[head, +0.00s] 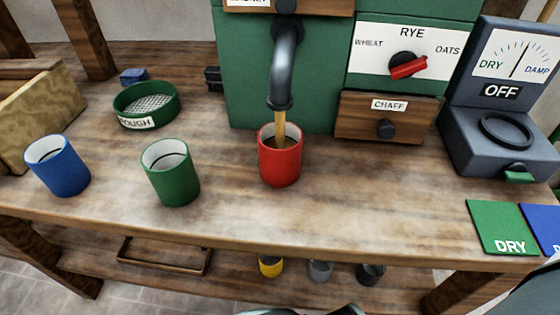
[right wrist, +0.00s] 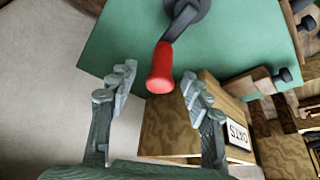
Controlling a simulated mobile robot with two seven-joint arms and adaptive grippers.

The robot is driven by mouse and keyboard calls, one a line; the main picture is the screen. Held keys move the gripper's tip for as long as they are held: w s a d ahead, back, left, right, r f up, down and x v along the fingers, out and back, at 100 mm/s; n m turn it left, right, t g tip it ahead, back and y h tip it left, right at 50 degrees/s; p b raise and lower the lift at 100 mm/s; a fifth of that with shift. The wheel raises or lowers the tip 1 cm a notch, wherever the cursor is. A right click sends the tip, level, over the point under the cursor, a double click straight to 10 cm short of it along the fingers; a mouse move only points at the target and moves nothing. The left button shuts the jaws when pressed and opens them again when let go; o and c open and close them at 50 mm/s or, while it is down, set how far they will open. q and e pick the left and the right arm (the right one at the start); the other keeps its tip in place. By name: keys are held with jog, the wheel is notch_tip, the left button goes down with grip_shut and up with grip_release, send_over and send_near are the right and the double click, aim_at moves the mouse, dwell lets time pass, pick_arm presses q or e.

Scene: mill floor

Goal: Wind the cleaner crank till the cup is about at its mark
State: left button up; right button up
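The red cup (head: 280,164) stands upright on the bench under the dark spout (head: 284,68) of the green cleaner (head: 252,90). A tan stream of grain (head: 280,128) runs from the spout into it. The grain level and any mark inside are too dark to tell. In the right wrist view the crank has a dark arm (right wrist: 181,22) and a red handle (right wrist: 160,72) on the cleaner's green side. My right gripper (right wrist: 158,82) is open, its fingers on either side of the handle with gaps showing. My left gripper is out of view.
A green cup (head: 172,185) and a blue cup (head: 66,178) stand to the left, near a sieve (head: 148,103). A dial (head: 405,64), a CHAFF drawer (head: 360,117) and a tester marked OFF (head: 500,128) are right. The front middle bench is clear.

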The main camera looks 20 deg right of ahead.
jog(key=shift+r, duration=4.5)
